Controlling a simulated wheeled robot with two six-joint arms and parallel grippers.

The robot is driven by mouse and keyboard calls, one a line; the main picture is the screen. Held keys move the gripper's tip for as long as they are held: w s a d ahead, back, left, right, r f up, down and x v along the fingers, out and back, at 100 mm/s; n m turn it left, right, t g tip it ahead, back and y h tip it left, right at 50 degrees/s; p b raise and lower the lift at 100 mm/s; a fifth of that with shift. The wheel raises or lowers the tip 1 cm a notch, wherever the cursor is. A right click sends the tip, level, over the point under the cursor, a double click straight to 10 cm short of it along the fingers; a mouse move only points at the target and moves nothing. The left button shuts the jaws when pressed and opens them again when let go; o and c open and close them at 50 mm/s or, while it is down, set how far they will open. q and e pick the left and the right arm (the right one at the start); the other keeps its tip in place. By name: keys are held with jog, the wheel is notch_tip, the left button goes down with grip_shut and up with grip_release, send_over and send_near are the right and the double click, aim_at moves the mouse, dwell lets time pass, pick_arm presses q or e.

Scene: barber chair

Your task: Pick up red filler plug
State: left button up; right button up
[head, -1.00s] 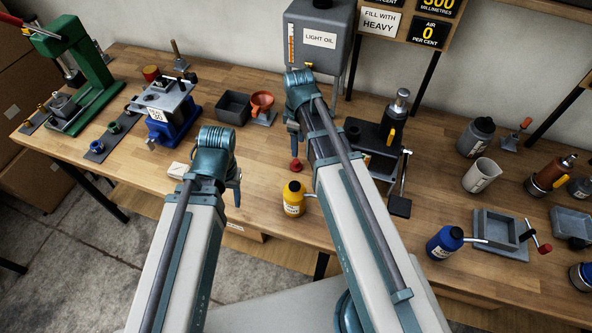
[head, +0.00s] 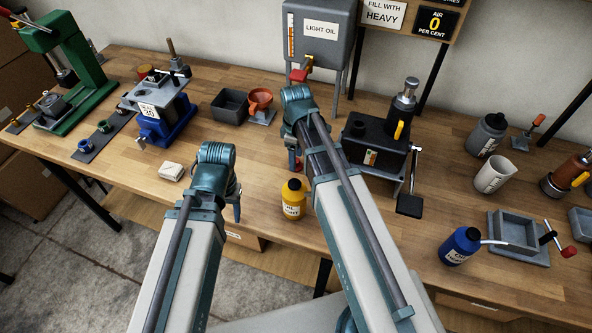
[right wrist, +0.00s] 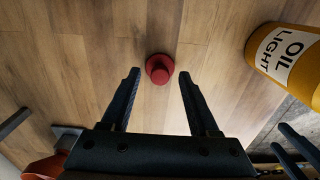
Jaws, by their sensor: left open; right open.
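The red filler plug (right wrist: 159,68) stands on the wooden bench top. In the right wrist view it lies centred ahead, level with the fingertips. My right gripper (right wrist: 159,76) is open, one finger to each side of the plug with a gap on both sides; I cannot tell the height between them. In the head view the right gripper (head: 295,160) points down at the bench and mostly covers the plug (head: 299,165). My left gripper (head: 236,206) is open and empty near the bench's front edge, mostly hidden by its own wrist.
A yellow light oil bottle (head: 293,200) stands close to the plug, towards the front edge. A black pump unit (head: 372,142) stands to the right. An orange funnel (head: 260,98) and grey tray (head: 230,106) are behind left. A white block (head: 171,172) lies left.

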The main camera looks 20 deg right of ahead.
pick_arm(q)
jog(key=shift+f, duration=0.25)
pick_arm(e)
jog(key=shift+f, duration=0.3)
grip_shut()
pick_arm(q)
jog(key=shift+r, duration=0.1)
pick_arm(e)
jog(key=shift+r, duration=0.1)
